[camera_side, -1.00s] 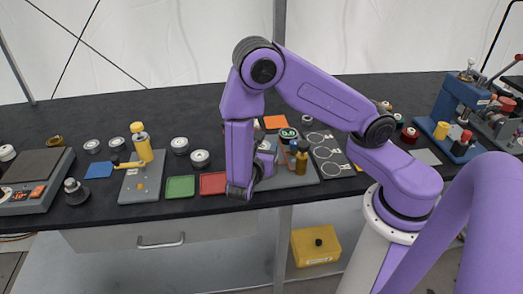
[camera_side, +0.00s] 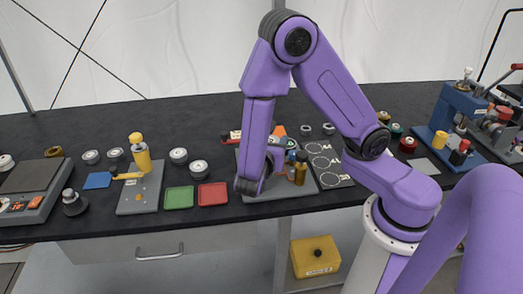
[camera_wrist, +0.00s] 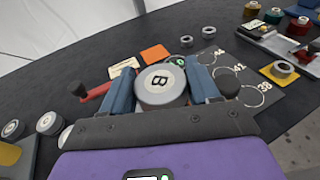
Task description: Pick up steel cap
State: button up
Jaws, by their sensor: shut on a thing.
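A round grey cap with a pale top marked "B", which I take for the steel cap (camera_wrist: 161,84), is between my gripper's blue fingers in the wrist view. My gripper (camera_wrist: 162,88) is shut on its sides, one finger to the left and one to the right. In the side view my forearm hides most of my gripper, and the cap cannot be made out there. From these views I cannot tell how high the cap is above the surface below.
An orange square (camera_wrist: 155,54), a red-handled tool (camera_wrist: 97,92) and a black mat with numbered rings (camera_wrist: 255,92) lie around my gripper. A brown bottle (camera_side: 300,172) stands close to it. Green (camera_side: 179,197) and red (camera_side: 212,194) trays lie to the left.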

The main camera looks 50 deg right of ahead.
jog(key=shift+s+r, duration=3.15)
jog(key=shift+s, duration=2.2)
jog(key=w+n+t+y, duration=0.9)
jog(key=w, duration=1.1)
jog(key=s+m+g+h, duration=0.9)
jog(key=s, duration=1.1)
jog(key=shift+s, duration=0.25)
jog(key=shift+w, duration=0.15)
